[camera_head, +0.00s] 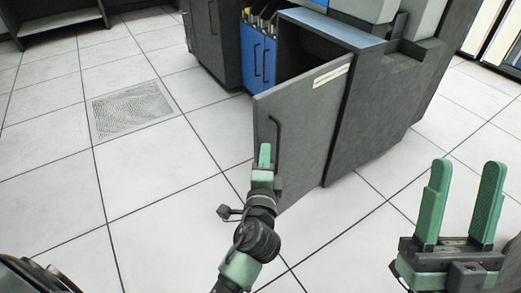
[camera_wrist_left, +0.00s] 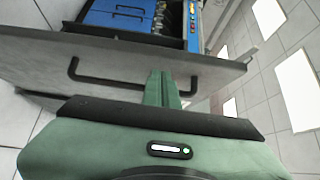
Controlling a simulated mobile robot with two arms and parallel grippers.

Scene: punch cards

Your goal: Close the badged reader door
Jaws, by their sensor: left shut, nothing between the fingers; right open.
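The reader door (camera_head: 300,125) is a grey panel with a white badge strip (camera_head: 331,76) near its top. It stands swung open from the grey cabinet (camera_head: 375,95), and a dark opening shows behind it. A dark bar handle (camera_head: 276,135) runs along its outer face. My left gripper (camera_head: 265,155) is shut and empty, close to the door's outer face beside the handle. In the left wrist view its fingers (camera_wrist_left: 162,88) point at the door panel (camera_wrist_left: 215,75) near the handle (camera_wrist_left: 110,83); contact cannot be told. My right gripper (camera_head: 462,205) is open and empty, away from the door.
A blue cabinet (camera_head: 258,60) with dark handles and items on top stands behind the door. A dark grey cabinet (camera_head: 212,40) stands left of it. A perforated floor tile (camera_head: 133,108) lies at the left. The white tiled floor left of the door is clear.

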